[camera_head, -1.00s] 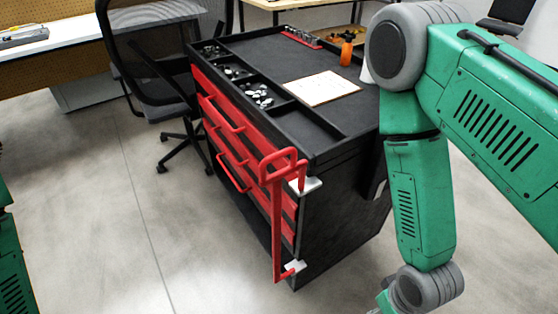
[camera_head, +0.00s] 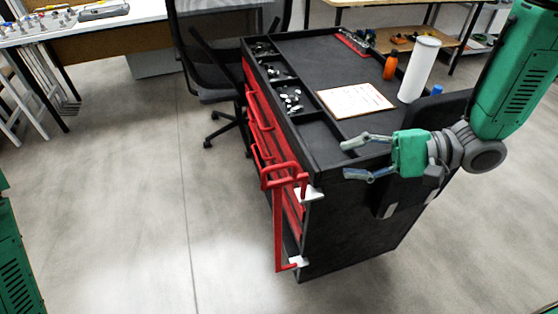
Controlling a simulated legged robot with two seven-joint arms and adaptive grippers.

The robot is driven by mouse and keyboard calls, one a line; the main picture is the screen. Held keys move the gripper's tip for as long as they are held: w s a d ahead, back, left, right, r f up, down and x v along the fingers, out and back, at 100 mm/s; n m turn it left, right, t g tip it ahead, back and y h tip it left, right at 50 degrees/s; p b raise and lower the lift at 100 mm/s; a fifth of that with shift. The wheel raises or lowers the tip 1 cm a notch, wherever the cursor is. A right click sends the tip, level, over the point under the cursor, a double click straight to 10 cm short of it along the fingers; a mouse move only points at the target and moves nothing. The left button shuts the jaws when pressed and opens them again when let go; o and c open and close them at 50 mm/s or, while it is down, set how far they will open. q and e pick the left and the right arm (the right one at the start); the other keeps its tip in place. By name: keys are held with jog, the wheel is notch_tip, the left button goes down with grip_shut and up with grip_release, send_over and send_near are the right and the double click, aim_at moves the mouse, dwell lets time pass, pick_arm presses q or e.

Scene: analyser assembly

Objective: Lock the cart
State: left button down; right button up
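The black cart (camera_head: 345,225) stands in the middle, with red drawers (camera_head: 262,120) on its left side. A red locking bar (camera_head: 279,230) with a bent handle (camera_head: 284,174) on top stands upright at the cart's near left corner, held by white brackets (camera_head: 309,194). The bar looks swung out from the drawer fronts. My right gripper (camera_head: 345,160) is open and empty, its fingers pointing left, in front of the cart's near top edge and to the right of the handle. Of my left arm only a green part shows at the left edge; its gripper is out of view.
On the cart top are a clipboard (camera_head: 354,100), a white paper roll (camera_head: 419,69), an orange bottle (camera_head: 390,66) and trays of small parts (camera_head: 291,100). A black office chair (camera_head: 212,60) stands close to the drawer side. The floor in front is clear.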

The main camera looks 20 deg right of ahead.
aim_at(289, 167)
jog(key=b+x, duration=0.1)
jog(key=x, duration=0.5)
jog(key=b+x, duration=0.1)
jog(key=x, duration=0.5)
jog(key=shift+w+f, duration=0.15)
jog(key=shift+f, duration=0.1)
jog(key=shift+w+a+b, duration=0.15)
jog(key=shift+a+b, duration=0.15)
jog(key=shift+a, duration=0.3)
jog(key=shift+d, duration=0.1)
jog(key=shift+d, duration=0.1)
grip_shut()
